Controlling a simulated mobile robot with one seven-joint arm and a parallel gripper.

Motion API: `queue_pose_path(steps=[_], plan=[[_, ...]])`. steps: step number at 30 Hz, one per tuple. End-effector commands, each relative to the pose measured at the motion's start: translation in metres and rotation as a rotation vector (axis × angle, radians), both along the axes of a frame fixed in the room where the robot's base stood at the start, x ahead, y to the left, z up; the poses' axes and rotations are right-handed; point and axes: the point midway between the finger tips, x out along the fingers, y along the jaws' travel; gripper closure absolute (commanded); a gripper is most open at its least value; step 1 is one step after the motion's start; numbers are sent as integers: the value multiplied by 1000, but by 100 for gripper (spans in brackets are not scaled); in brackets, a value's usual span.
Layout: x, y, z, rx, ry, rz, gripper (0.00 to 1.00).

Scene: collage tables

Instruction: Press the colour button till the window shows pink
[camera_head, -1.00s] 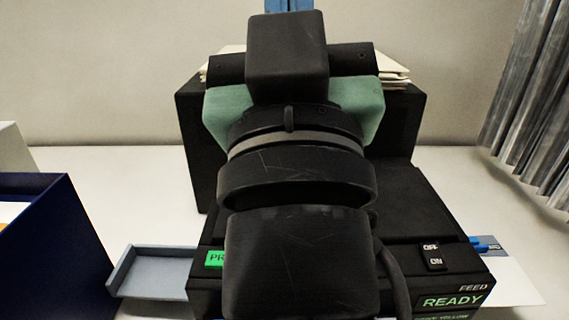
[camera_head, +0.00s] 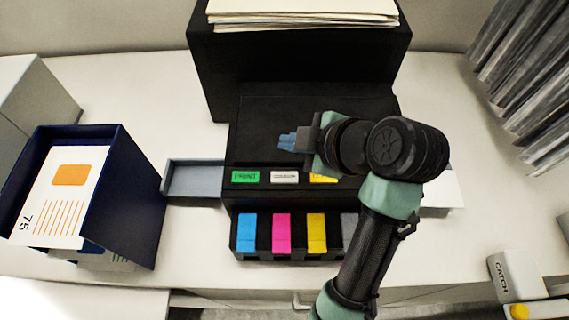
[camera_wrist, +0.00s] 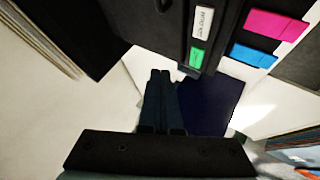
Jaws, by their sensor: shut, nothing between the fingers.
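A black printer (camera_head: 310,108) stands in the middle of the table. On its front edge are a green PRINT button (camera_head: 246,177), a white COLOUR button (camera_head: 285,177) and a yellow patch (camera_head: 322,179), partly hidden by my arm. I cannot tell for certain that this patch is the window. In the wrist view the white button (camera_wrist: 203,22) and the green button (camera_wrist: 197,57) show at the top. My gripper (camera_head: 288,141) is shut and empty, above the printer top behind the COLOUR button; its fingers (camera_wrist: 160,80) appear apart from the buttons in the wrist view.
Cyan (camera_head: 248,234), pink (camera_head: 281,234) and yellow (camera_head: 316,233) blocks line the printer's lower front. A grey tray (camera_head: 193,180) and a dark blue box (camera_head: 118,215) lie to the left. A CATCH box (camera_head: 516,277) stands at the right front.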

Motion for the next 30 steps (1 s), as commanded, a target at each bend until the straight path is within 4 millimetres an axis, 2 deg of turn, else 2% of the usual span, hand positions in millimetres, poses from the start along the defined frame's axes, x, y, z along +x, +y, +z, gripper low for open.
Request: queue_pose_path(steps=[9,14,30], plan=[[0,0,-2,0,-2,-3,100],[0,0,-10,0,-2,-3,100],[1,0,-80,1,-1,-3,100]])
